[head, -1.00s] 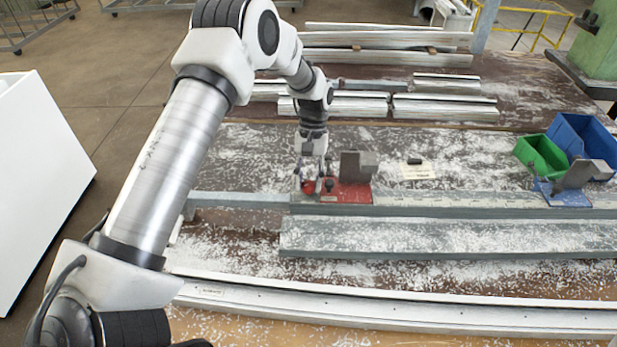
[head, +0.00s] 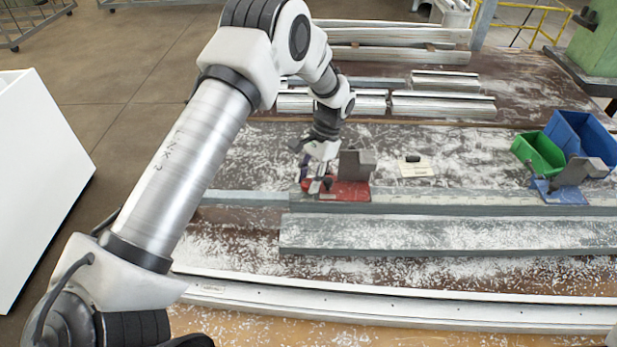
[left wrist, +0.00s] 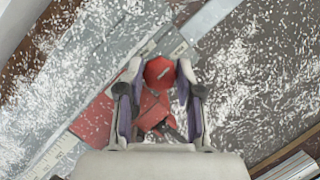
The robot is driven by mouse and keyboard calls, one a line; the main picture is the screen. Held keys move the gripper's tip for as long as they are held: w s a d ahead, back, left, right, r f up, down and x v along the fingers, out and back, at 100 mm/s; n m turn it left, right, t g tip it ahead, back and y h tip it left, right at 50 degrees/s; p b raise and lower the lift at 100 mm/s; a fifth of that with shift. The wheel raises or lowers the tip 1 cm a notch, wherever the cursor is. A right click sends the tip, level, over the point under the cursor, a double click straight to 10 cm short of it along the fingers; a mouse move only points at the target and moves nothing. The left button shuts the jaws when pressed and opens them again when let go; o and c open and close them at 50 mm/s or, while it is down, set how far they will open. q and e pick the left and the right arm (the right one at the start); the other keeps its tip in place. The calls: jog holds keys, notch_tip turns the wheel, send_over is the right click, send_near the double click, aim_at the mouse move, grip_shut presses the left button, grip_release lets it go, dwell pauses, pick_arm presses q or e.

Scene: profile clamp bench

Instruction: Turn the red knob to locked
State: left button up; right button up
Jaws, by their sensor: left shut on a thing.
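The red knob (left wrist: 159,73) lies between my left fingertips (left wrist: 158,72) in the left wrist view, with a finger on each side. My left gripper (head: 317,180) is shut on it. In the head view the fingers largely hide the knob. The knob is at the left end of the red clamp base (head: 350,193), which carries a grey jaw block (head: 357,165). A small dark handle (head: 328,184) stands on the red base beside the fingers. No lock marking is readable. My right gripper is not in view.
A second clamp with a blue base (head: 562,193) sits right on the same rail (head: 440,200). Green (head: 538,153) and blue (head: 583,140) bins stand behind it. A small card (head: 417,168) lies behind the rail. Metal profiles (head: 400,55) lie at the back. Shavings cover the bench.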

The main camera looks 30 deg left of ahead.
pick_arm(q)
jog(key=shift+f, duration=0.15)
jog(key=o, duration=1.1)
jog(key=shift+o, duration=0.2)
jog(key=shift+w+d, duration=0.1)
jog(key=v, duration=1.2)
jog(key=shift+w, duration=0.1)
